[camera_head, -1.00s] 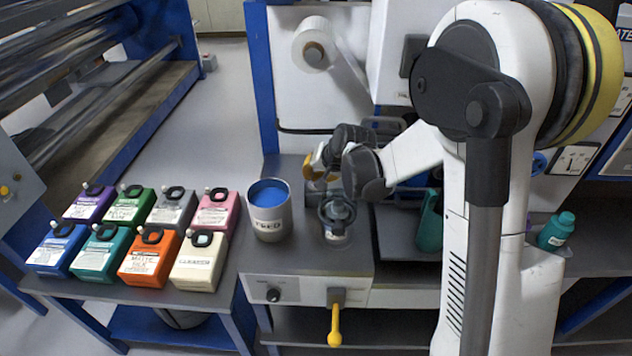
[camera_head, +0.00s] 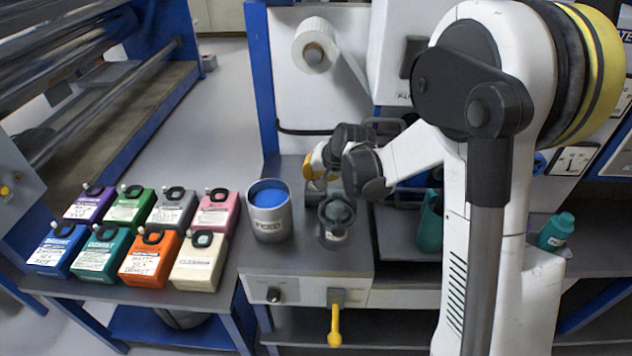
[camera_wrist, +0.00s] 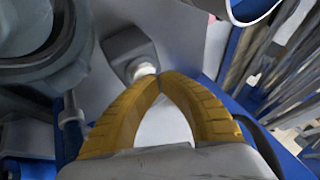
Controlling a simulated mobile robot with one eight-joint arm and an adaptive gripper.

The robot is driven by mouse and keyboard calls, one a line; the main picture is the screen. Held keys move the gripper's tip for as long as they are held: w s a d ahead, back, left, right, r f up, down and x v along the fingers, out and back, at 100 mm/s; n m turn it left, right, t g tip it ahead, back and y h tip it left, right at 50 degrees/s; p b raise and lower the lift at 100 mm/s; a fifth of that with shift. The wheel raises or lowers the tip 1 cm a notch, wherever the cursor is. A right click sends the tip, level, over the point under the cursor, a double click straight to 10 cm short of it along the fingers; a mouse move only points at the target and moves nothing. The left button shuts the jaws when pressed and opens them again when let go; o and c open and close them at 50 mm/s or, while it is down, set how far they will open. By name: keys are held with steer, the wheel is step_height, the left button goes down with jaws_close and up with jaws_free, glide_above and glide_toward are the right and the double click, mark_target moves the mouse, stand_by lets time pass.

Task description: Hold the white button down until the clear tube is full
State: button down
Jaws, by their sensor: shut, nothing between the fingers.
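My gripper (camera_wrist: 163,78) has its two yellow fingers shut with the tips together. A small whitish knob, apparently the white button (camera_wrist: 145,71), sits on the end of a grey block just left of the fingertips. The tips are at or very near it; I cannot tell whether they touch it or whether it is pressed. In the head view my gripper (camera_head: 310,168) is low over the bench, behind the grey round-topped device (camera_head: 335,236). I cannot make out the clear tube or its fill level for certain.
A grey can with blue contents (camera_head: 268,222) stands left of the device. Several coloured bottles (camera_head: 145,262) cover the left table. A yellow lever (camera_head: 335,325) hangs from the bench front. A film roll (camera_head: 314,55) is behind.

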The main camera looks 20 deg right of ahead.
steer(key=shift+r+p, duration=0.35)
steer(key=shift+r, duration=0.35)
steer(key=shift+r+p, duration=1.8)
steer(key=shift+r, duration=0.75)
steer(key=s+r+n, duration=0.1)
steer(key=s+r, duration=0.6)
steer(key=s, duration=0.1)
steer(key=s+r+n+h, duration=0.1)
steer(key=s+n, duration=0.1)
steer(key=s, duration=0.9)
steer(key=s+r+n+h, duration=0.1)
steer(key=s+r+n, duration=0.1)
steer(key=s, duration=0.9)
steer(key=shift+s+d+r, duration=0.15)
steer(key=shift+s+d, duration=0.15)
steer(key=shift+s, duration=0.05)
